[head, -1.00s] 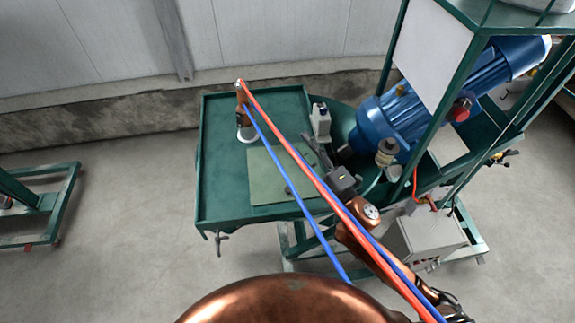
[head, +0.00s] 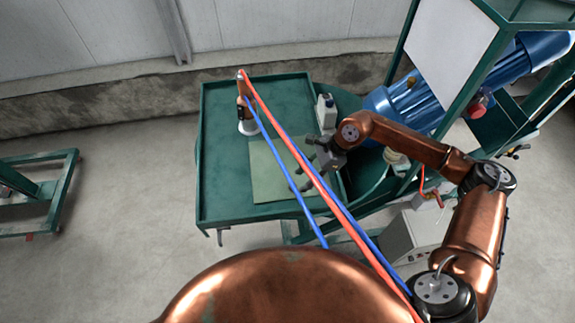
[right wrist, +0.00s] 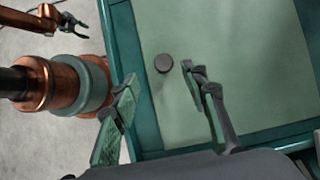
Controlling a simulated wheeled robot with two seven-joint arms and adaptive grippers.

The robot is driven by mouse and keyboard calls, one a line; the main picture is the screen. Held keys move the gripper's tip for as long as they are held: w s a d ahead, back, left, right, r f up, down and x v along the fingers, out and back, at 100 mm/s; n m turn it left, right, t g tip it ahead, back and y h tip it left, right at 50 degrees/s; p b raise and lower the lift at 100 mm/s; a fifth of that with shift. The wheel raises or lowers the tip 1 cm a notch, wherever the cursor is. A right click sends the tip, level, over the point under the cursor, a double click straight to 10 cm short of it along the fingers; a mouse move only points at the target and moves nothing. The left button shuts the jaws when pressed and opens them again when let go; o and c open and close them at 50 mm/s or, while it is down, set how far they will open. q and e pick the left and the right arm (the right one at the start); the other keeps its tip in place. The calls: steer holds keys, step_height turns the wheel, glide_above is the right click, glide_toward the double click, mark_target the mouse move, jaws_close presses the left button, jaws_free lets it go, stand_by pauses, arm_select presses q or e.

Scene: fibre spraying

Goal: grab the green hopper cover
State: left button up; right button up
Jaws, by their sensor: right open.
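The green hopper cover (head: 262,185) is a flat, pale green plate lying on the dark green table. In the right wrist view the cover (right wrist: 255,75) fills much of the picture, with a dark round knob (right wrist: 163,63) standing on it. My right gripper (head: 303,165) is over the cover's right part. Its fingers (right wrist: 158,74) are spread and empty, with the knob showing just beyond and between the tips. I cannot tell the height over the knob. My left gripper (right wrist: 77,27) shows small at the top left of the right wrist view, its fingers apart and empty.
The dark green table (head: 222,110) has a raised rim. A copper-coloured sprayer (head: 246,105) with red and blue hoses stands at its back. A blue motor (head: 405,103) and green frame (head: 470,70) are at the right.

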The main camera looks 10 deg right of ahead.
mark_target(293, 186)
steer(key=x, duration=0.1)
steer(key=p+x, duration=0.1)
steer(key=x, duration=0.2)
steer(key=shift+w+a+f+p, duration=0.1)
steer(key=shift+w+a+p, duration=0.05)
steer(key=shift+w+p, duration=0.15)
steer(key=shift+a+f, duration=0.3)
steer(key=shift+f, duration=0.25)
steer(key=shift+c, duration=0.6)
jaws_close()
